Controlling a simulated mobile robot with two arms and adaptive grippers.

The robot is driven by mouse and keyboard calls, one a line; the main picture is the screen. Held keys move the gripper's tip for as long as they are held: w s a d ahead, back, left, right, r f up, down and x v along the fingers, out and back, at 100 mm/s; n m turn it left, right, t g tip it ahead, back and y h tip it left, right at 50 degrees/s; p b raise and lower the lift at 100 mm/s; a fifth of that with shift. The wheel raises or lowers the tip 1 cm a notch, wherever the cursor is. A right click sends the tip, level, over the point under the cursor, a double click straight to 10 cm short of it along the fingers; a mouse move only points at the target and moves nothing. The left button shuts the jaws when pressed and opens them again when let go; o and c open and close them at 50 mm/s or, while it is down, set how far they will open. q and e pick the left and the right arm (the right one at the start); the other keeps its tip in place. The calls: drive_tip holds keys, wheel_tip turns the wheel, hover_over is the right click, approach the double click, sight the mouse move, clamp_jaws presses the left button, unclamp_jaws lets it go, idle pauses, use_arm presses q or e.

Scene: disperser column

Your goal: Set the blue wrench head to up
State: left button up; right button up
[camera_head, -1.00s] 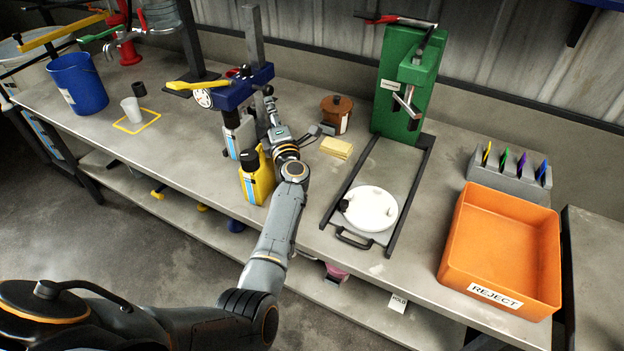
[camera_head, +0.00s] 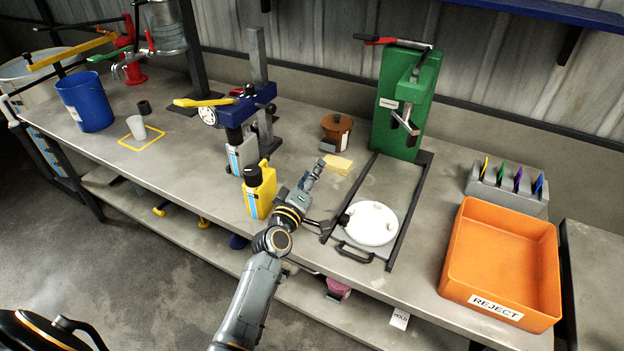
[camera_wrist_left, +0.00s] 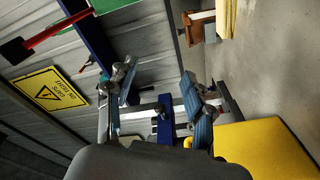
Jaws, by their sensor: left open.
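The blue head (camera_head: 238,106) sits on the grey upright column (camera_head: 258,70) in the head view, left of centre. It has a yellow lever (camera_head: 200,101) and a round white dial (camera_head: 208,116) on its left side. A silver container (camera_head: 241,154) with a label is below it. My left gripper (camera_head: 316,170) is open and empty, to the right of the head and lower in the picture, apart from it. In the left wrist view its fingers (camera_wrist_left: 160,90) are spread, with blue parts of the stand behind them, partly hidden. My right gripper is not in view.
A yellow can (camera_head: 260,190) stands just left of my left gripper. A sponge (camera_head: 337,165) and a brown pot (camera_head: 337,130) lie beyond it. A green press (camera_head: 408,95), a white round lid (camera_head: 372,223) and an orange reject bin (camera_head: 455,285) are to the right.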

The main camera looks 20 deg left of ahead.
use_arm(q)
drive_tip(key=shift+s+d+f+m+h, duration=0.35)
drive_tip(key=shift+s+d+m+h, duration=0.1)
drive_tip(key=shift+m, duration=0.15)
